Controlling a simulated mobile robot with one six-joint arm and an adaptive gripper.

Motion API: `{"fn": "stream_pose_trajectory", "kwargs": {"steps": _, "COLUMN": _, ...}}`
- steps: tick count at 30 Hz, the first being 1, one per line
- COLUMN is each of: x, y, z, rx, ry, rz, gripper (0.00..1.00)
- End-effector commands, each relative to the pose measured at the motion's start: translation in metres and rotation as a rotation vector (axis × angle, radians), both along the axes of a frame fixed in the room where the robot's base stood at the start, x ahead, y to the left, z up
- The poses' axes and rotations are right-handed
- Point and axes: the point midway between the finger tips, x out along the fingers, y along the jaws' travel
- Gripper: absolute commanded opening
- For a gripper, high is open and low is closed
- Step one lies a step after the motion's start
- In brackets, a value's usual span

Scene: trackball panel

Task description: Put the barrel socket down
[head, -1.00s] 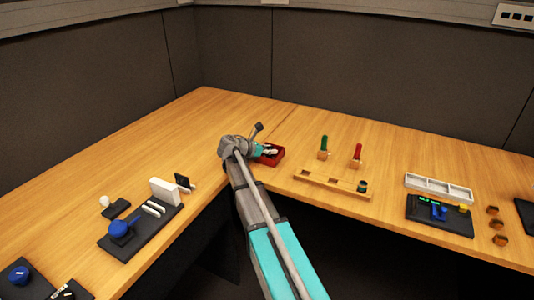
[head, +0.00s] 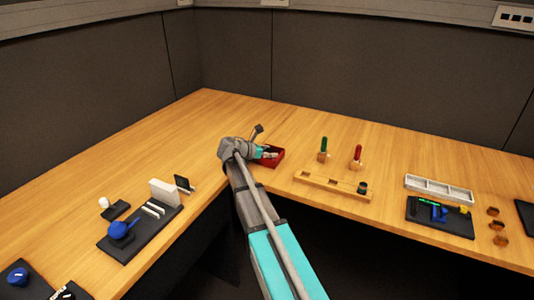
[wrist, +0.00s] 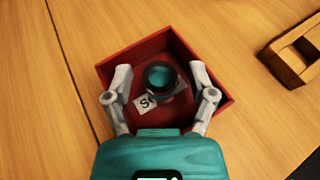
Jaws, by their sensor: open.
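The barrel socket (wrist: 161,76), a dark round cup with a teal inside, is in the red tray (wrist: 212,65) in the wrist view, upright or nearly so. My gripper (wrist: 161,77) is open, with one finger on each side of the socket and a gap to each. A small white card marked S (wrist: 145,103) lies beside the socket in the tray. In the head view my gripper (head: 268,152) is over the red tray (head: 279,160), and the socket cannot be made out there.
A wooden rack (head: 330,185) with holes lies right of the tray and shows in the wrist view (wrist: 290,52). Green (head: 323,147) and red (head: 357,156) handled tools stand behind it. The trackball panel (head: 140,230) is at left. The table behind the tray is clear.

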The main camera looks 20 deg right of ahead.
Motion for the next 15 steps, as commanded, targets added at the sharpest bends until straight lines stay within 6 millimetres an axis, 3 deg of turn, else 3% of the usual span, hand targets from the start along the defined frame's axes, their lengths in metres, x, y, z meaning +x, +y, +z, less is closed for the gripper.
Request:
{"fn": "stream_pose_trajectory", "kwargs": {"steps": 5, "x": 0.0, "y": 0.003, "z": 0.005, "rx": 0.0, "ry": 0.0, "rz": 0.001, "gripper": 0.72}}
{"fn": "stream_pose_trajectory", "kwargs": {"steps": 15, "x": -0.006, "y": 0.044, "z": 0.024, "rx": 0.0, "ry": 0.0, "rz": 0.003, "gripper": 0.72}}
